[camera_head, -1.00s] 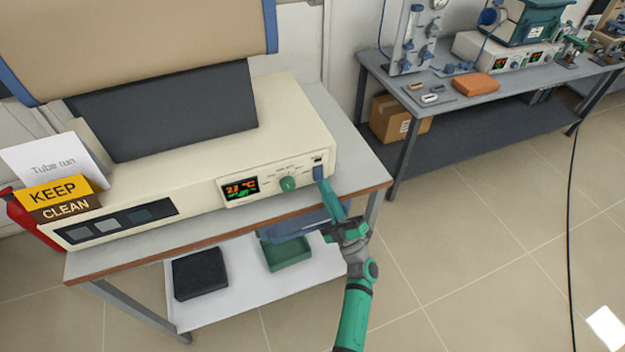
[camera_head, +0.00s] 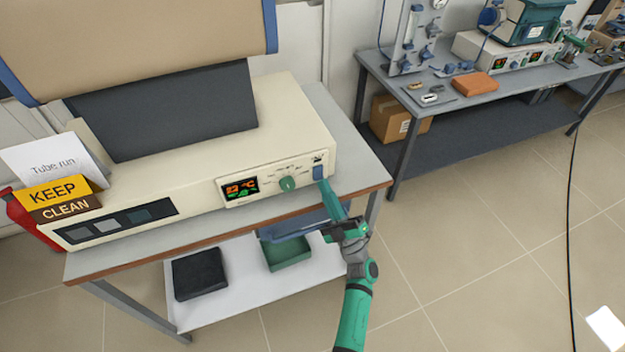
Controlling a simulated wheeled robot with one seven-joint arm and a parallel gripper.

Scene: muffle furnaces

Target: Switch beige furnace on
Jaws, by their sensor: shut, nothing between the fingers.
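The beige furnace (camera_head: 215,137) stands on a bench at the left. Its front panel has a lit display (camera_head: 240,188) with orange and green digits and a green knob (camera_head: 287,184). A small dark switch (camera_head: 317,159) is at the panel's right end. My gripper (camera_head: 319,173) is shut and empty, its blue tip at the panel's right end just below the switch. I cannot tell whether it touches the panel. The tip hides the panel part behind it, and the switch's position is too small to read.
A yellow and brown "KEEP CLEAN" sign (camera_head: 55,192) and a "Tube run" card (camera_head: 48,160) stand at the furnace's left. A green tray (camera_head: 288,254) and a dark box (camera_head: 199,274) lie on the lower shelf. Another bench (camera_head: 455,118) stands behind right.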

